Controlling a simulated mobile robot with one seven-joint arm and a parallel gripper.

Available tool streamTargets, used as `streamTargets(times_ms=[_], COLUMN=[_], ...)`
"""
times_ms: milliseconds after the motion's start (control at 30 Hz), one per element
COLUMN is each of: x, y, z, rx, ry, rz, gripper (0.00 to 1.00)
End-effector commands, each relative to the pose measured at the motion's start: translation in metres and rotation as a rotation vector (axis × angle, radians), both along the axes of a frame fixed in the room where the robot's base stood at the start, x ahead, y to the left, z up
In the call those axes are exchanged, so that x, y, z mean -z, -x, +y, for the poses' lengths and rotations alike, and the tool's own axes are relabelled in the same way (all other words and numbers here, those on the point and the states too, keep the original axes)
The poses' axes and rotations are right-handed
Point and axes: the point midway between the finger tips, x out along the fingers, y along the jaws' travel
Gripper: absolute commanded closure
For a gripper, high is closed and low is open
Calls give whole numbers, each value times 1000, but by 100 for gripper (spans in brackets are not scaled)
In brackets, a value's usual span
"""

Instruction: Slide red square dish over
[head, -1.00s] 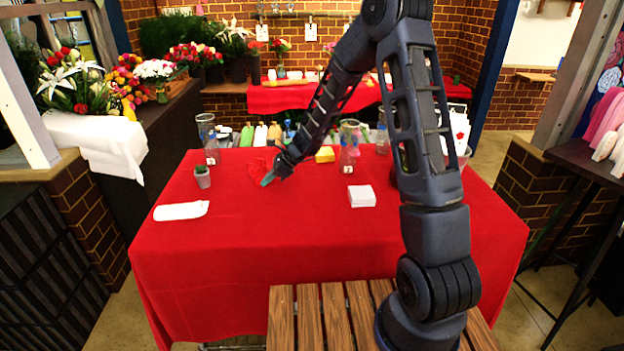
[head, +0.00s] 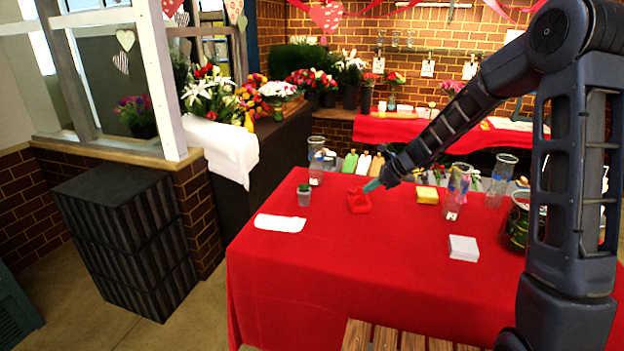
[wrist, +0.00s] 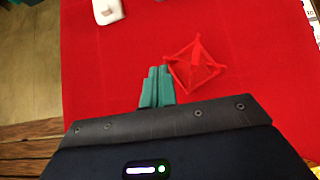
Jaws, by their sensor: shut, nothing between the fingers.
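The red square dish (head: 358,203) sits on the red-covered table (head: 330,270), toward its back left. In the wrist view the dish (wrist: 194,66) has raised corners and stands just beyond and to the right of my fingertips. My gripper (head: 373,185) is shut and empty, with its green fingers close beside the dish. In the wrist view the closed fingers (wrist: 157,84) lie at the dish's left side. I cannot tell whether they touch it. Red on red makes the dish's lower edge hard to see.
A small potted plant (head: 304,196) and a folded white cloth (head: 280,223) lie left of the dish. A yellow sponge-like block (head: 427,195) is to its right. A glass vase (head: 455,190) and a white stack (head: 463,248) stand farther right. The table front is clear.

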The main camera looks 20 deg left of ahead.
Motion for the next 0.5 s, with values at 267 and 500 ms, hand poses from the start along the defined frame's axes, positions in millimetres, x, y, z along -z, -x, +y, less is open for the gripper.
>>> streamTargets(times_ms=[267,500], x=[-1,-1], y=[1,1], z=[47,95], rx=[-4,-3], ry=[-1,-1], rz=[1,1], gripper=[100,100])
